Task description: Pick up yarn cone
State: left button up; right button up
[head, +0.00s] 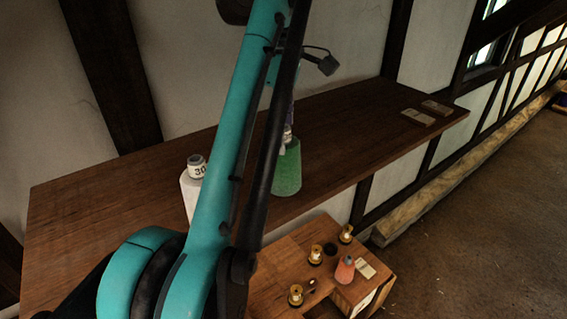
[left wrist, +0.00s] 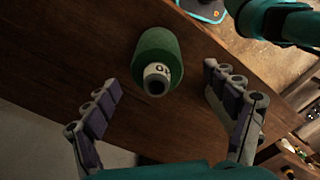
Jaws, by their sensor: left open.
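A green yarn cone (head: 288,172) stands on the long wooden shelf, just right of my teal arm in the head view. In the left wrist view, the green cone (left wrist: 155,50) is seen from above, with a pale printed label around its narrow tip. My left gripper (left wrist: 160,78) is open, with one finger on each side of the cone's near end and gaps between. In the head view my arm mostly hides this gripper above the cone. A white yarn cone (head: 188,190) with a "30" label stands left of my arm, partly hidden. My right gripper is not in view.
The wooden shelf (head: 350,135) runs along the wall, with two small pale blocks (head: 428,112) at its far right. A lower wooden table (head: 280,265) holds a pinkish cone (head: 345,270), several brass-coloured pieces and a pale card. The shelf right of the green cone is clear.

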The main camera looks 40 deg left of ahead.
aim_at(287, 180)
pick_arm(q)
jog(key=f, duration=0.2)
jog(key=shift+w+a+f, duration=0.2)
jog(key=shift+w+f, duration=0.1)
jog(key=shift+f, duration=0.05)
jog(key=shift+s+d+f, duration=0.15)
jog(key=shift+f, duration=0.25)
jog(key=shift+s, duration=0.1)
jog(key=c, duration=1.8)
jog(key=shift+r, duration=0.1)
